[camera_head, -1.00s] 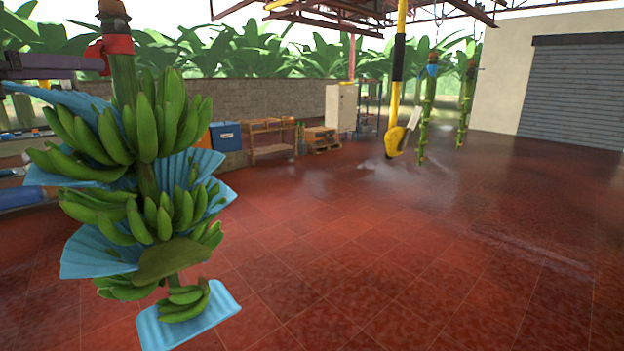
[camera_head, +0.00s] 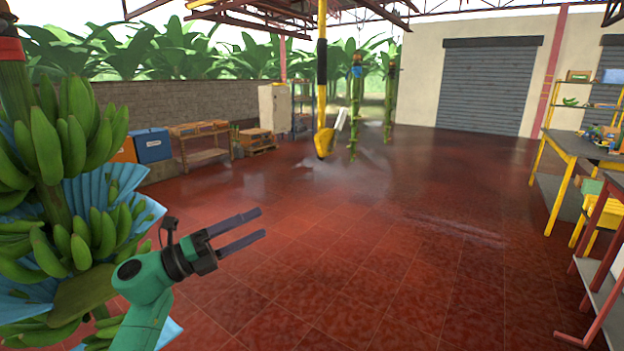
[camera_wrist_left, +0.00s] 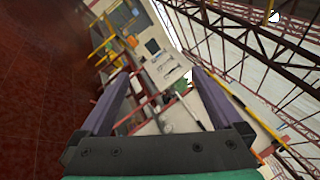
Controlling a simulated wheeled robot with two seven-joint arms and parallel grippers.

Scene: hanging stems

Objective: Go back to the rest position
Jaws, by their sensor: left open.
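My left gripper (camera_head: 238,230) is in the head view at the lower left, its two dark fingers apart and pointing right, with nothing between them. Its fingers also show open and empty in the left wrist view (camera_wrist_left: 160,92). A hanging stem of green bananas (camera_head: 70,190) with blue sheets between its hands fills the left edge of the head view, partly cut off. My green left arm and wrist pass in front of its lower right part. I cannot tell whether they touch it. My right gripper is not in view.
The red tiled floor (camera_head: 380,270) is open ahead. A yellow post (camera_head: 322,75) and bare hanging green stems (camera_head: 356,105) stand farther back. A table with yellow legs (camera_head: 570,145) and a rack are at the right. A blue box (camera_head: 152,146) stands by the wall.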

